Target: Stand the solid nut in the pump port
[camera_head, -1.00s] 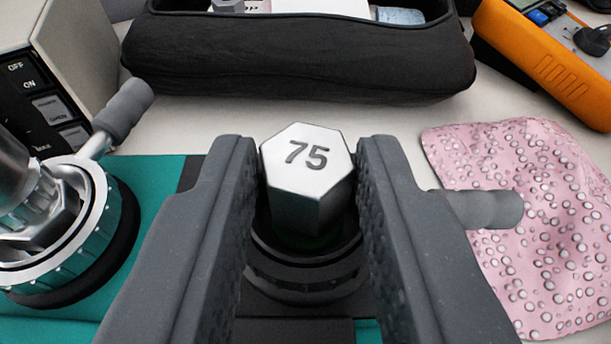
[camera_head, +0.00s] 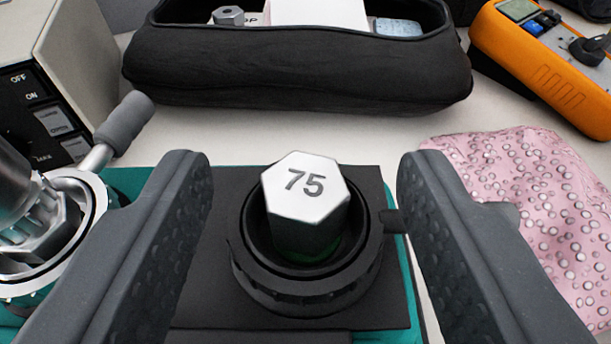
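My gripper (camera_head: 305,185) is open, with one dark grey finger on each side of the nut and port. Clear gaps show between both fingers and the nut, so neither touches it.
A metal fitting with a grey-handled lever (camera_head: 122,125) stands at left beside a switch box (camera_head: 50,90). A black case (camera_head: 300,72) lies behind, holding a small hex nut (camera_head: 228,15). An orange meter (camera_head: 545,65) and pink bubble-patterned cloth (camera_head: 530,190) are at right.

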